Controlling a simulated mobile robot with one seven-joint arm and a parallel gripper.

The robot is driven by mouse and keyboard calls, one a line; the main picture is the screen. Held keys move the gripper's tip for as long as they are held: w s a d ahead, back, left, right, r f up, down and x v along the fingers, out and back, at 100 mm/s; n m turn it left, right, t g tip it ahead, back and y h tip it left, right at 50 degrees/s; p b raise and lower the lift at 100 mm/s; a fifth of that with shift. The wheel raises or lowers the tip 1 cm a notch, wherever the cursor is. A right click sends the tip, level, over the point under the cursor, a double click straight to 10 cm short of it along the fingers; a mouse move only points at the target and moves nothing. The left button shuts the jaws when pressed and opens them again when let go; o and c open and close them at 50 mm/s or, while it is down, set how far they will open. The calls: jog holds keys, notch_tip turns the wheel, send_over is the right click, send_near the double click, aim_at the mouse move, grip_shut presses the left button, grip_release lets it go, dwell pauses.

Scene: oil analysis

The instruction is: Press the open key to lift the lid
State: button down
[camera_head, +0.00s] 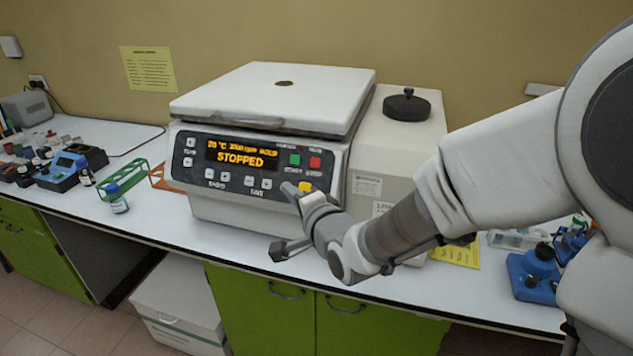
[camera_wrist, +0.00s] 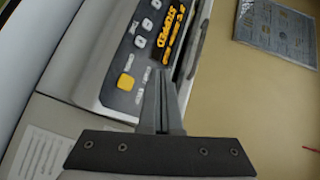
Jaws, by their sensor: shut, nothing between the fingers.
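The centrifuge stands on the bench with its white lid (camera_head: 275,95) down; a dark seam shows under the lid. Its front panel has an orange display (camera_head: 240,156) reading STOPPED. The yellow key (camera_head: 306,187), seemingly the open key, is at the panel's lower right, below a green key (camera_head: 295,159) and a red key (camera_head: 315,162). It also shows in the wrist view (camera_wrist: 126,82), left of the fingertips. My gripper (camera_head: 288,188) is shut and empty, its tips close in front of the panel beside the yellow key (camera_wrist: 163,72). Contact cannot be told.
A white box-shaped unit (camera_head: 395,140) with a black knob (camera_head: 406,105) stands right of the centrifuge. A green rack (camera_head: 124,180) and a small bottle (camera_head: 118,198) are to the left. Blue items (camera_head: 535,272) lie at the right. The bench's front edge runs below my gripper.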

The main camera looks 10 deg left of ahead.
jog(key=w+f+b, duration=0.2)
jog(key=w+f, duration=0.2)
jog(key=w, duration=0.3)
jog(key=shift+w+d+f, duration=0.25)
jog(key=shift+d+f, duration=0.05)
jog(key=shift+f, duration=0.05)
jog(key=shift+w+f+b, duration=0.1)
jog(key=shift+b, duration=0.25)
dwell(1.8)
jog(key=shift+w+f, duration=0.15)
jog(key=shift+w, duration=0.1)
